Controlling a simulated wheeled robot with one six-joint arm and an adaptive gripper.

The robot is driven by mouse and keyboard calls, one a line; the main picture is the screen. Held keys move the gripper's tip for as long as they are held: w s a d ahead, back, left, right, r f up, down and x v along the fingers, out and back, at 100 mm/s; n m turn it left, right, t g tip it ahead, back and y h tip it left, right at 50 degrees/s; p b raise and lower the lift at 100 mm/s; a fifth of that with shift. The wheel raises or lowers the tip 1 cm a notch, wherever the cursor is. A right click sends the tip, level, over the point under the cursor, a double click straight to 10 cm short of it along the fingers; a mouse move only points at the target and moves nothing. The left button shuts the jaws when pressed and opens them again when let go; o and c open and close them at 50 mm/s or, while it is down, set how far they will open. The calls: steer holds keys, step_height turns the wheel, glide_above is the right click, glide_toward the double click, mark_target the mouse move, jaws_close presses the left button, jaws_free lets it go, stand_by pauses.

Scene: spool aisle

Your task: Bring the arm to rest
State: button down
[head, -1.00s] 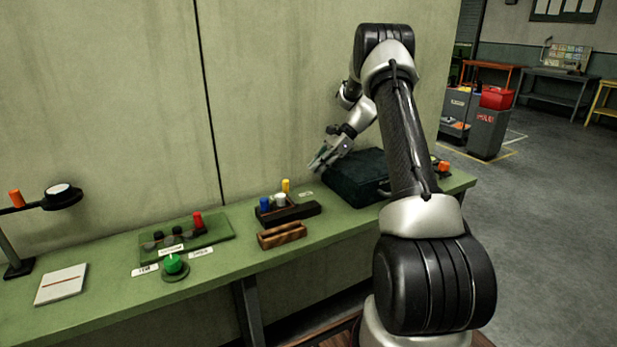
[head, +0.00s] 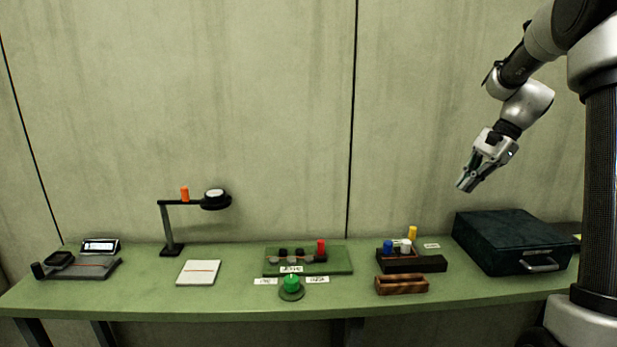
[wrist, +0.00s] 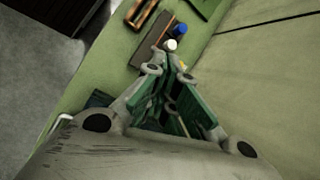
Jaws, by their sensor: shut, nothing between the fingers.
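My gripper (head: 468,184) is shut and empty. In the head view it hangs in the air at the right, above the bench and left of and above the dark green case (head: 503,238). My arm reaches in from the right edge and bends down to it. In the wrist view the fingers (wrist: 176,82) close together over the bench, pointing toward the spool holder, with nothing between them.
The green bench (head: 345,302) runs along the wall. On it are a dark rack (head: 425,264) with blue, white and yellow spools, a wooden block (head: 402,285), a green button (head: 291,284), a green board (head: 340,262), a notepad (head: 198,273), a lamp (head: 168,225) and a scale (head: 85,267).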

steer(key=s+a+r+n+h, duration=0.2)
steer(key=s+a+r+n, duration=0.15)
steer(key=s, duration=0.45)
steer(key=s+a+n+t+h, duration=0.1)
steer(key=s+n+t+h, duration=0.2)
steer(key=s+n, duration=0.6)
steer(key=s+f, duration=0.1)
steer(key=s, duration=1.1)
steer(key=shift+a+n+t+h, duration=0.15)
steer(key=shift+n+t+h, duration=0.15)
steer(key=shift+n+t, duration=0.1)
